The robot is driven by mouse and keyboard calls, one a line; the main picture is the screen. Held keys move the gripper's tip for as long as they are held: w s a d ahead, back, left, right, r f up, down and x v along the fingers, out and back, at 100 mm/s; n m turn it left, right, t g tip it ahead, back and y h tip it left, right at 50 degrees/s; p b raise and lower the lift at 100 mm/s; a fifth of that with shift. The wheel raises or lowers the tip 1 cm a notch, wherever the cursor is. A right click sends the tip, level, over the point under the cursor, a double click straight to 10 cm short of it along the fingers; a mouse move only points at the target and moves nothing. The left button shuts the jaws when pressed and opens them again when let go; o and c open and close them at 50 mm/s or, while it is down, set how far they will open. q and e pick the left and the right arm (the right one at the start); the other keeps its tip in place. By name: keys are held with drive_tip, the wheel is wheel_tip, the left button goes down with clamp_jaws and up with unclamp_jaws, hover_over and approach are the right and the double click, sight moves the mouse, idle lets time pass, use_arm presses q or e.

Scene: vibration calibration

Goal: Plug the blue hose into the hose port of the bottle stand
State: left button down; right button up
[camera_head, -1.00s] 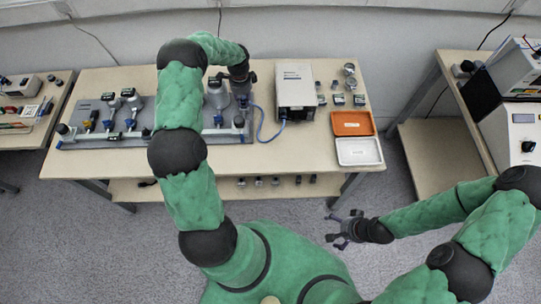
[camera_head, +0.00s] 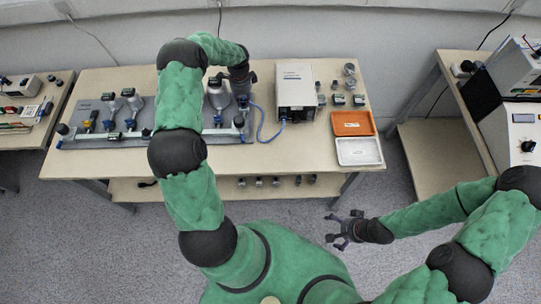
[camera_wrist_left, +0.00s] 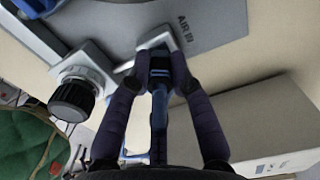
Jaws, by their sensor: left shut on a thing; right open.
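The blue hose (camera_head: 262,128) runs from the grey-white box to the right end of the bottle stand in the head view. My left gripper (camera_head: 243,100) points down over that end of the stand. In the left wrist view my left gripper (camera_wrist_left: 158,68) is shut on the blue hose end (camera_wrist_left: 160,82), close to a light metal block on the grey plate of the bottle stand (camera_wrist_left: 215,25) marked "AIR IN". Whether the hose end sits in the port cannot be told. My right gripper (camera_head: 343,229) is open and empty over the floor, in front of the table.
A grey-white box (camera_head: 297,88) stands right of the stand. An orange tray (camera_head: 352,123) and a white tray (camera_head: 359,151) lie at the table's right end, with several small parts behind them. A black knob (camera_wrist_left: 72,98) is near the left gripper.

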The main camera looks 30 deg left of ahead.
use_arm(q)
drive_tip(key=shift+d+r+p, duration=0.3)
drive_tip(key=shift+r+p, duration=0.05)
drive_tip(key=shift+r, duration=0.05)
idle(0.5)
drive_tip(key=shift+s+a+r, duration=0.1)
drive_tip(key=shift+a, duration=0.4)
drive_tip(key=shift+d, duration=0.2)
idle(0.5)
drive_tip(key=shift+f, duration=0.6)
idle(1.6)
drive_tip(key=shift+s+d+f, duration=0.2)
drive_tip(key=shift+s+f, duration=0.05)
drive_tip(key=shift+f, duration=0.05)
idle(1.0)
drive_tip(key=shift+r, duration=0.7)
drive_tip(key=shift+w+a+r, duration=0.15)
drive_tip(key=shift+w+a, duration=0.15)
drive_tip(key=shift+w, duration=0.05)
drive_tip(key=shift+w+a, duration=0.1)
drive_tip(key=shift+w, duration=0.15)
drive_tip(key=shift+r, duration=0.1)
